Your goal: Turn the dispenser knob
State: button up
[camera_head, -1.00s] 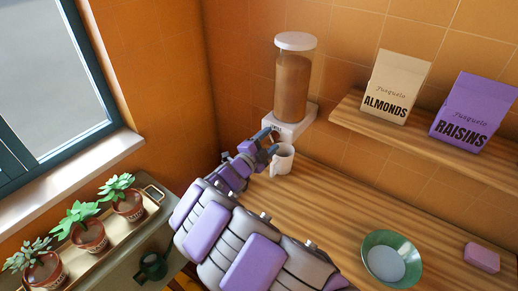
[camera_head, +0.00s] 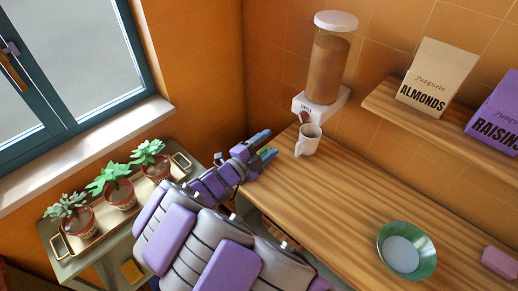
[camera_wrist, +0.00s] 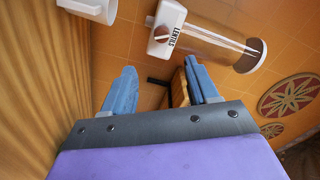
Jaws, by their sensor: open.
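The dispenser (camera_head: 328,65) is a clear cylinder of brown contents with a white lid, against the wall in the head view. Its white base is labelled LENTILS, and a small brown knob (camera_head: 304,117) shows at the base's front. A white mug (camera_head: 308,140) stands below it. My gripper (camera_head: 271,144) is open and empty, left of the knob and mug and apart from both. In the wrist view the dispenser (camera_wrist: 208,40) lies sideways beyond my open blue fingers (camera_wrist: 160,68), with the mug (camera_wrist: 90,8) at top left.
A wooden counter (camera_head: 350,190) holds a green bowl (camera_head: 407,250) and a pink block (camera_head: 499,262). A shelf (camera_head: 385,95) carries almond and raisin packages. Potted plants (camera_head: 117,190) stand on a tray at left, below a window.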

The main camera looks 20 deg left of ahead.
jog(key=shift+v, duration=1.35)
jog(key=shift+d, duration=0.1)
dwell(1.5)
